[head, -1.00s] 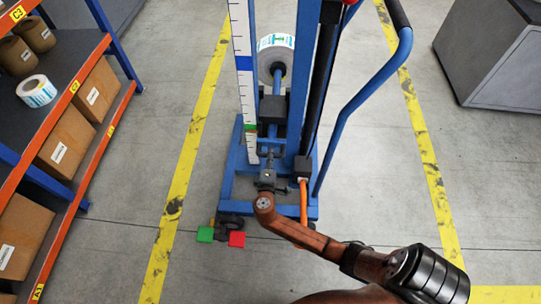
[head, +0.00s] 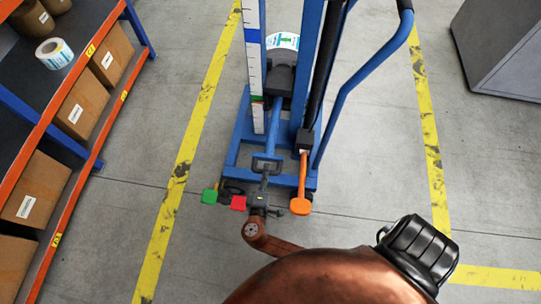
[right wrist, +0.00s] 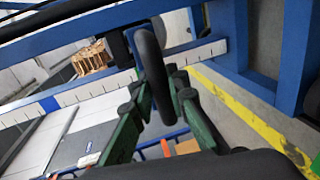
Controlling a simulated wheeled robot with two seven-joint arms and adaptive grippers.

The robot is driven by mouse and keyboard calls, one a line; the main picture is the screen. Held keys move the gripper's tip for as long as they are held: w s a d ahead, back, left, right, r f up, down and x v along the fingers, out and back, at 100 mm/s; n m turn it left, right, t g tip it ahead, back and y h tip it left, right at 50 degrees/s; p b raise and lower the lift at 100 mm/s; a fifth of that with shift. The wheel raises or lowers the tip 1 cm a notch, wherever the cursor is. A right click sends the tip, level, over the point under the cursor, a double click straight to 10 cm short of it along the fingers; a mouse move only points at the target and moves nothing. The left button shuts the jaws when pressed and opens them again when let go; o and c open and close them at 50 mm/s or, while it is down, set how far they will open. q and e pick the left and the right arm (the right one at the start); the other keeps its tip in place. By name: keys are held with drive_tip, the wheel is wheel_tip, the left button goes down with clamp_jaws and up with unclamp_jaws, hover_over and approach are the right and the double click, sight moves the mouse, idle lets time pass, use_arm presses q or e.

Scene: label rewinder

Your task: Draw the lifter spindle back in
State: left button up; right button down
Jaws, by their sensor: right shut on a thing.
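The blue lifter (head: 314,90) stands upright ahead in the head view. Its spindle (head: 274,135) is a blue bar running from the dark carriage block (head: 281,76) toward me, ending in a dark loop handle (head: 267,161). My right gripper (head: 262,183) is at the handle's near side, shut on it. In the right wrist view the handle (right wrist: 152,70) stands between the green fingers. A label roll (head: 284,41) shows behind the carriage; its lower part is hidden, so I cannot tell whether the spindle's far end is inside it. My left gripper is out of view.
A green pedal (head: 210,196), a red pedal (head: 238,203) and an orange lever (head: 301,190) sit low near my gripper. Shelving with boxes (head: 80,108) is at left, a grey cabinet (head: 515,50) at right. The floor between the yellow lines is mostly clear.

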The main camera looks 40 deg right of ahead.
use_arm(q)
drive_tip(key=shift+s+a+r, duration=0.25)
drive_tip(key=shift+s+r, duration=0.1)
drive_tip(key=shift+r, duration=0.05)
use_arm(e)
drive_tip(key=shift+s+a+f, duration=0.1)
drive_tip(key=shift+s+a, duration=0.85)
drive_tip(key=shift+a, duration=0.25)
drive_tip(key=c, duration=1.8)
unclamp_jaws()
drive_tip(key=shift+c, duration=0.2)
